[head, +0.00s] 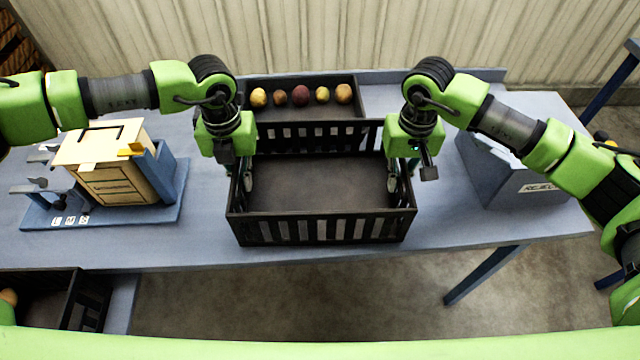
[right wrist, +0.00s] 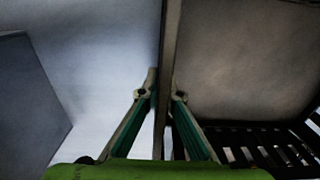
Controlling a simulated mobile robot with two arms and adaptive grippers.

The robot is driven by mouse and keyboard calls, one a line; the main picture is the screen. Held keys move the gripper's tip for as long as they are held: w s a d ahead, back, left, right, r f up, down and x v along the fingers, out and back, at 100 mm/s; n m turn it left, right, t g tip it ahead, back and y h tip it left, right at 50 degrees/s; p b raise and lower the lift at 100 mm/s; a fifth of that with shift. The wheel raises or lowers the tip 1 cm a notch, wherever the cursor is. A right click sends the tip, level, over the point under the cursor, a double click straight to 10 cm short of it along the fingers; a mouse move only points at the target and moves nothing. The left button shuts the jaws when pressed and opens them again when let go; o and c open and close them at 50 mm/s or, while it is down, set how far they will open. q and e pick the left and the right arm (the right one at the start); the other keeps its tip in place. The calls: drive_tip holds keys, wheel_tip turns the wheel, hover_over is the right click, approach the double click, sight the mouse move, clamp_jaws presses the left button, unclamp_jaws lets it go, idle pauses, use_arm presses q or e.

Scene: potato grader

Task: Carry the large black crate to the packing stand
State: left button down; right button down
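The large black crate (head: 325,232), slatted and empty, stands upright on the blue-grey table. My left gripper (head: 243,178) is at its left wall, with one finger showing inside the crate; the other finger is mostly hidden. My right gripper (head: 400,180) is at the right wall. In the right wrist view the two fingers (right wrist: 160,92) of my right gripper lie on either side of the wall (right wrist: 168,50), their tips closed in against it. I cannot tell which thing is the packing stand.
Behind the crate is a black tray (head: 300,113) with several potatoes. A wooden box on a blue base (head: 170,205) stands left, a blue-grey bin (head: 510,180) right. Another black crate (head: 60,295) is at lower left. The floor (head: 350,290) in front of the table is clear.

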sight(237, 164)
use_arm(q)
drive_tip(key=shift+r, duration=0.1)
use_arm(e)
drive_tip(key=shift+r, duration=0.1)
